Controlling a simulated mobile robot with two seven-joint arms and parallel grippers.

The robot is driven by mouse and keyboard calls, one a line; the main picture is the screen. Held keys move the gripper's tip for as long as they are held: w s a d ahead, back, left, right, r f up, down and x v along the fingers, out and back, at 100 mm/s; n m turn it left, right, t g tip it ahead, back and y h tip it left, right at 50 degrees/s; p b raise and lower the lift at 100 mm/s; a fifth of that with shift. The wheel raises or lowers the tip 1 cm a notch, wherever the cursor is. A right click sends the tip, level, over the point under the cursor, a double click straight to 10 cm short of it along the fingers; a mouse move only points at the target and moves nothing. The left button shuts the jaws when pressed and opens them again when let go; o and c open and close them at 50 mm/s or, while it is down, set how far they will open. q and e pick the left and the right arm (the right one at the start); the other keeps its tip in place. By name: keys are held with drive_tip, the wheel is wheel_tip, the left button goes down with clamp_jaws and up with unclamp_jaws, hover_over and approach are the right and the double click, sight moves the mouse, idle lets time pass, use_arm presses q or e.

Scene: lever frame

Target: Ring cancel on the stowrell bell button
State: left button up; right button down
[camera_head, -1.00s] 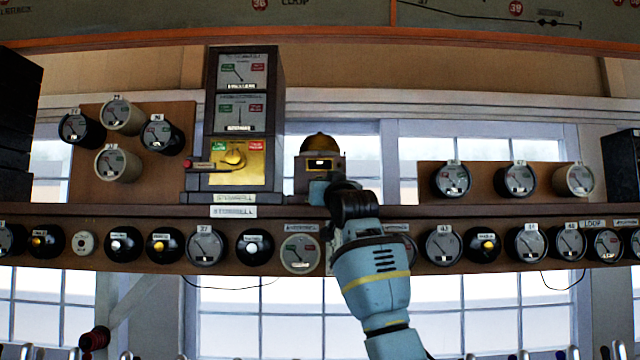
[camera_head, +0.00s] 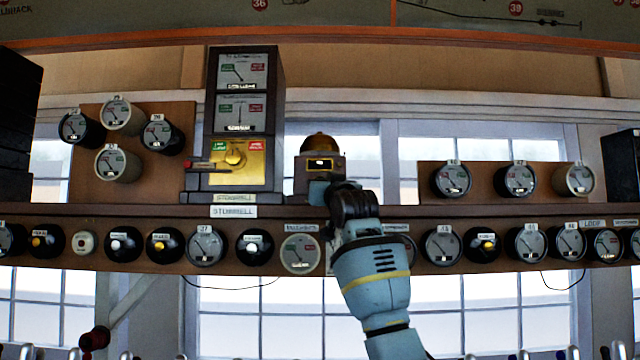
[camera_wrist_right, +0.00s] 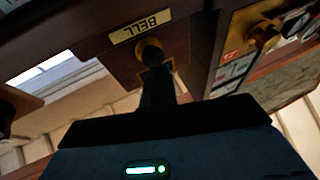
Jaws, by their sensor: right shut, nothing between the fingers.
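The stowrell block instrument (camera_head: 268,160) is a tall dark cabinet with two dials and a yellow-faced commutator below. To its right on the shelf stands a wooden box (camera_head: 301,172) with a brass bell dome (camera_head: 320,142) on top. In the right wrist view a BELL plate (camera_wrist_right: 141,27) and a round brass button (camera_wrist_right: 149,49) show on the box's front. My right gripper (camera_wrist_right: 156,76) is shut and empty, its tips at the button. I cannot tell whether they touch it. In the head view my right arm hides the button. My left gripper is not in view.
The shelf (camera_head: 120,211) carries the instruments. Its front edge holds a row of round dials and plungers, including a dial (camera_head: 300,253) just left of my right arm. A board with several dials (camera_head: 515,180) stands to the right, with bare shelf between.

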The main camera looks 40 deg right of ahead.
drive_tip(key=shift+w, duration=0.1)
idle(0.3)
idle(1.0)
idle(1.3)
drive_tip(key=shift+w+d, duration=0.45)
drive_tip(key=shift+w, duration=0.05)
drive_tip(key=shift+s+a, duration=0.5)
drive_tip(key=shift+s, duration=0.1)
drive_tip(key=shift+w+d, duration=0.1)
idle(0.3)
